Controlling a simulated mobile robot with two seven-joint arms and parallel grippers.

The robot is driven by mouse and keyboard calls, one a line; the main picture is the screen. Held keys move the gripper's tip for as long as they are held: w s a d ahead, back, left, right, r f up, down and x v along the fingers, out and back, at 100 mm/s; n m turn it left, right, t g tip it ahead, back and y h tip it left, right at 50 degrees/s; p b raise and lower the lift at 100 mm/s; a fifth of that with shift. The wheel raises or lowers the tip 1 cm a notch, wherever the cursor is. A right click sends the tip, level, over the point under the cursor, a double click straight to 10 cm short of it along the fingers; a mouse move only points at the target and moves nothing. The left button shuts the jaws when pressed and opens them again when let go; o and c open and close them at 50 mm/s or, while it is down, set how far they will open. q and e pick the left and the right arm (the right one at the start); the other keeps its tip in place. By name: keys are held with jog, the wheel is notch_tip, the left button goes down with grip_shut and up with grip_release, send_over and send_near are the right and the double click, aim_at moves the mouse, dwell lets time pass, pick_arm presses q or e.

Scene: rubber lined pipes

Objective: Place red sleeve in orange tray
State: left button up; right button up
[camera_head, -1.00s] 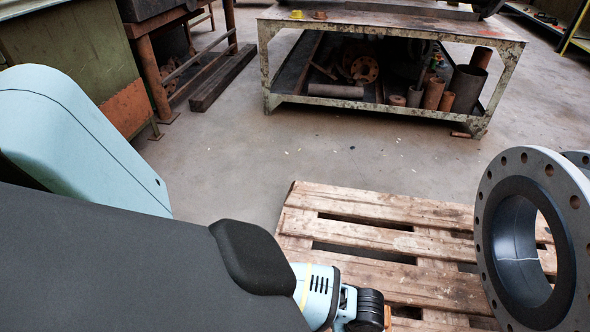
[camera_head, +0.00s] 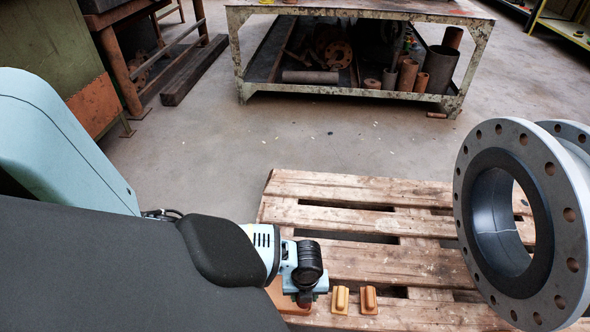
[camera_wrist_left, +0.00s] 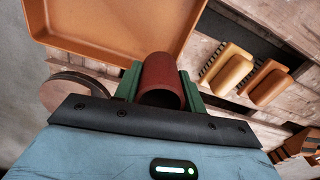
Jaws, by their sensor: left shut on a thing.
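The red sleeve (camera_wrist_left: 163,80) is a short dark red tube, clamped between the green fingers of my left gripper (camera_wrist_left: 160,85) in the left wrist view. The gripper is shut on it. The orange tray (camera_wrist_left: 115,28) is shallow with a raised rim and lies just past the sleeve in that view. Its inside looks empty where it shows. In the head view my left gripper (camera_head: 306,296) hangs over the pallet, with part of the tray (camera_head: 274,291) showing beside it. The sleeve is mostly hidden there. My right gripper is out of view.
Two small blocks with handles, one yellow (camera_head: 340,299) and one orange (camera_head: 368,299), stand on the wooden pallet (camera_head: 400,262) right of the gripper. A large flanged pipe (camera_head: 560,215) stands at the right. A brown disc (camera_wrist_left: 72,88) lies near the tray. A workbench (camera_head: 350,90) stands behind.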

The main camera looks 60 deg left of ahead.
pick_arm(q)
jog(key=a, duration=0.2)
jog(key=shift+s+a+f, duration=0.1)
jog(key=shift+a+f, duration=0.1)
jog(key=shift+a, duration=0.2)
jog(key=shift+a+b, duration=0.3)
jog(key=shift+a, duration=0.05)
jog(key=shift+a, duration=0.55)
notch_tip(320, 180, down, 4)
jog(key=b, duration=0.2)
jog(key=shift+r+b, duration=0.15)
jog(key=shift+b, duration=0.15)
jog(key=shift+r, duration=0.1)
